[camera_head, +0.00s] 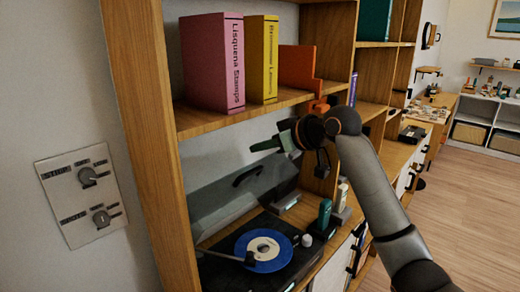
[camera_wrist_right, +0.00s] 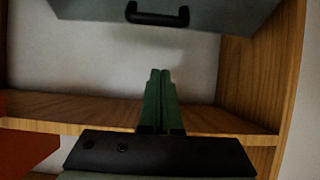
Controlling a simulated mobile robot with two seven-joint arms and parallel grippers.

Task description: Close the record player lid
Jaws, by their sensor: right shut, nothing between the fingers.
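The record player (camera_head: 290,232) sits on the lower shelf of the wooden unit, with a blue record (camera_head: 243,243) on it. Its see-through grey lid (camera_head: 232,199) stands raised at the back, with a dark handle (camera_head: 247,176) near its upper edge. In the right wrist view the lid (camera_wrist_right: 95,12) and its handle (camera_wrist_right: 157,19) show at the top, beyond the fingers. My right gripper (camera_head: 256,146) is shut and empty, its green fingers above the lid, apart from the handle. The fingers also show in the right wrist view (camera_wrist_right: 159,75). My left gripper is out of view.
An upper shelf (camera_head: 215,118) with a pink binder (camera_head: 212,62), a yellow binder (camera_head: 262,60) and an orange object (camera_head: 297,67) lies close above my right gripper. A green bottle-like item (camera_head: 324,214) stands right of the record player. A switch panel (camera_head: 82,195) is on the left wall.

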